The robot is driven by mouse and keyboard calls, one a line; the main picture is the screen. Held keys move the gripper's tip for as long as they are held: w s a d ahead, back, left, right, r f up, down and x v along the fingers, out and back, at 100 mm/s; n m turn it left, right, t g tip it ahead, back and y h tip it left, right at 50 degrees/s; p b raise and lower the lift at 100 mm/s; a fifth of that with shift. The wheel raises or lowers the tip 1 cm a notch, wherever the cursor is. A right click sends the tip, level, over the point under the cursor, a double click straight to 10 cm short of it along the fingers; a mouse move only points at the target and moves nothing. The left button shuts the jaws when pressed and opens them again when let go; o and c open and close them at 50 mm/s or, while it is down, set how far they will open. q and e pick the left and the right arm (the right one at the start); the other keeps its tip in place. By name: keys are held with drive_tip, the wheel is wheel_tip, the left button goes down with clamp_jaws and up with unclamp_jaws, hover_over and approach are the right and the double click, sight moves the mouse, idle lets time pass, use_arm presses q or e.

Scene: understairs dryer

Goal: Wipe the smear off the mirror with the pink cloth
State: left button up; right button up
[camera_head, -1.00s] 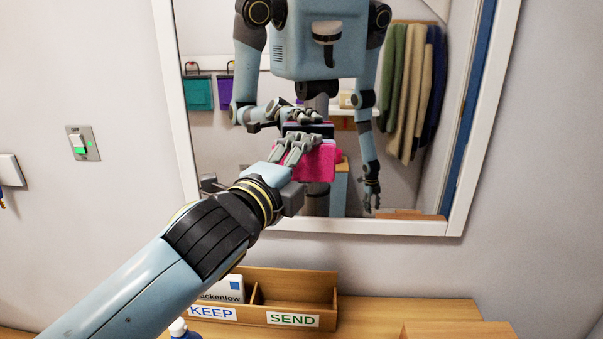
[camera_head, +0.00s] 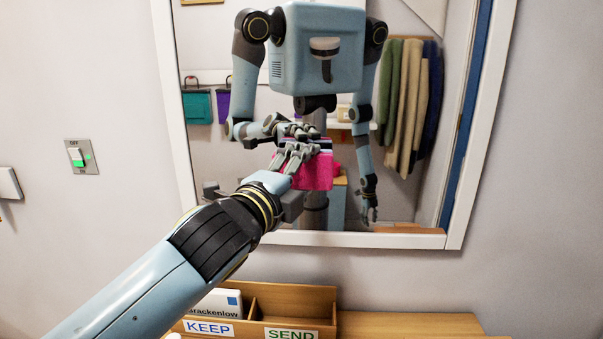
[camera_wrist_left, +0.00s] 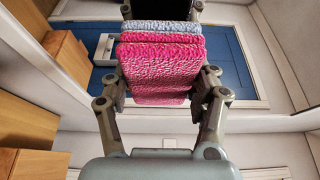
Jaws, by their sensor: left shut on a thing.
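The pink cloth (camera_head: 318,172) is held in my left gripper (camera_head: 298,158), in front of the white-framed mirror (camera_head: 400,203), in its lower left part. In the left wrist view the cloth (camera_wrist_left: 160,75) hangs folded between the fingers of the left gripper (camera_wrist_left: 160,92), with a pale blue band at its top. I cannot tell whether the cloth touches the glass. No smear can be made out; hand, cloth and reflections cover that part. My right gripper shows only as a small reflection at the mirror's lower right.
A wooden tray (camera_head: 294,298) labelled KEEP and SEND stands on the wooden surface (camera_head: 410,324) below the mirror, with a white box (camera_head: 215,301) in it. A light switch (camera_head: 81,157) is on the wall to the left. The wall right of the mirror is bare.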

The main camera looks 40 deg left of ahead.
sight(320, 174)
use_arm(q)
drive_tip(key=shift+w+a, duration=0.5)
drive_tip(key=shift+w, duration=0.25)
drive_tip(key=shift+d, duration=0.1)
drive_tip(key=shift+w+d+r+p, duration=0.1)
drive_tip(key=shift+w+d+p, duration=0.15)
drive_tip(key=shift+p, duration=0.1)
drive_tip(key=shift+w+d+p, duration=0.4)
drive_tip(key=shift+d+p, duration=0.1)
drive_tip(key=shift+d, duration=0.3)
drive_tip(key=shift+w+d, duration=0.35)
drive_tip(key=shift+d, duration=0.3)
drive_tip(key=shift+w+p, duration=0.1)
drive_tip(key=shift+p, duration=0.2)
drive_tip(key=shift+a, duration=0.1)
